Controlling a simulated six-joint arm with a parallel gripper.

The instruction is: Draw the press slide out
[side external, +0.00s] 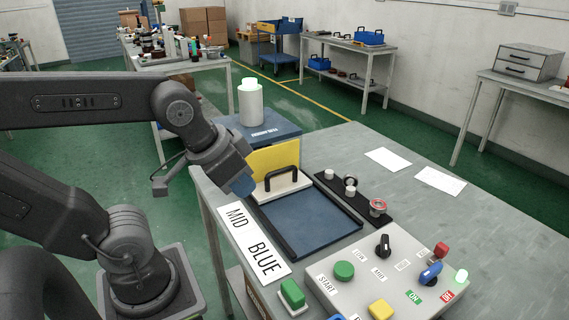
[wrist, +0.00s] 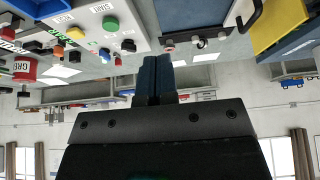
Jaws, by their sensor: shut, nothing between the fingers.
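The press (side external: 262,131) is a blue housing with a yellow front panel (side external: 276,158) and a white cylinder on top. A pale slide block (side external: 291,190) with a black bar handle (side external: 281,178) stands at the foot of the panel, at the back of a dark blue, dark-edged bed (side external: 305,222). My gripper (side external: 244,190) is shut and empty, just left of the handle in the side view. In the wrist view, my blue fingers (wrist: 162,60) are together; the handle (wrist: 249,18) shows apart from them at upper right, beside the yellow panel (wrist: 283,20).
A control panel (side external: 405,270) with buttons and knobs stands at the bench front. A black strip (side external: 350,197) with small fittings lies right of the bed. A "MID BLUE" label (side external: 252,243) lies to its left. Two white sheets (side external: 388,159) lie on the open bench at right.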

